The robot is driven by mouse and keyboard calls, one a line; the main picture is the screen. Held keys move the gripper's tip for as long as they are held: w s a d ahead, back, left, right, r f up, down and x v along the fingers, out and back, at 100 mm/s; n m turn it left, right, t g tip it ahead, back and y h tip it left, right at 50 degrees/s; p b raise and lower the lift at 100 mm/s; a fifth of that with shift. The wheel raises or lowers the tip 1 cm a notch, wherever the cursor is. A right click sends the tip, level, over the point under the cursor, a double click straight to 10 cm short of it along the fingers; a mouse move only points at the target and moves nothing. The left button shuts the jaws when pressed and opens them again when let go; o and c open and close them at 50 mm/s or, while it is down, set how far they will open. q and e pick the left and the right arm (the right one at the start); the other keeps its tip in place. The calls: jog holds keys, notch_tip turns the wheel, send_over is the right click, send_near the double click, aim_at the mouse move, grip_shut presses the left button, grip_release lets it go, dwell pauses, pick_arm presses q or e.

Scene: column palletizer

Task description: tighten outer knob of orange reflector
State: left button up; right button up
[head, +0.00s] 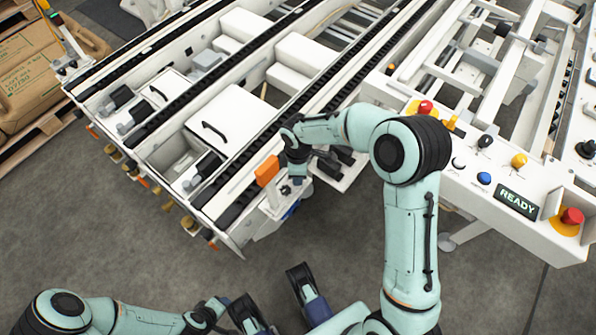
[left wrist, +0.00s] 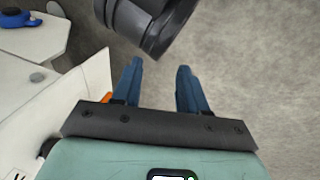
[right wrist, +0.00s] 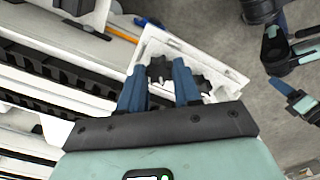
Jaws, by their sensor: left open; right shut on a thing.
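The orange reflector (head: 267,171) stands at the front corner of the conveyor. Its edge also shows as an orange strip in the right wrist view (right wrist: 121,34). In that view a white bracket (right wrist: 222,72) carries two black star knobs. My right gripper (right wrist: 157,62) is shut on one black knob (right wrist: 159,70), which shows between its blue fingers. The other black knob (right wrist: 203,84) lies just right of the right finger, partly hidden by it. My left gripper (left wrist: 160,66) is open and empty, over grey floor and away from the bracket.
The white conveyor with black roller tracks (head: 232,100) fills the upper left. A control panel with a READY display (head: 517,203) and red stop buttons is at the right. Stacked sacks (head: 32,80) are at the far left. The floor (head: 110,240) in front is clear.

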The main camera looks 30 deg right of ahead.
pick_arm(q)
jog(key=shift+s+d+r+p, duration=0.25)
jog(key=shift+s+r+p, duration=0.1)
jog(key=shift+s, duration=0.15)
jog(key=shift+s+d+r+p, duration=0.2)
jog(key=shift+s+r, duration=0.15)
jog(key=shift+s, duration=0.1)
pick_arm(e)
jog(key=m, duration=0.6)
jog(key=shift+m, duration=0.4)
jog(key=o, duration=1.1)
jog(key=shift+c, duration=0.2)
jog(key=shift+r, duration=0.1)
pick_arm(q)
jog(key=s+d+r+g+h+p, duration=0.1)
jog(key=s+d+r+g+p, duration=0.1)
jog(key=s+r+p, duration=0.1)
jog(key=shift+s+r+m, duration=0.3)
jog(key=shift+s+r, duration=0.1)
jog(key=shift+s, duration=0.45)
pick_arm(e)
notch_tip(320, 180, up, 13)
pick_arm(q)
jog(key=shift+d, duration=0.1)
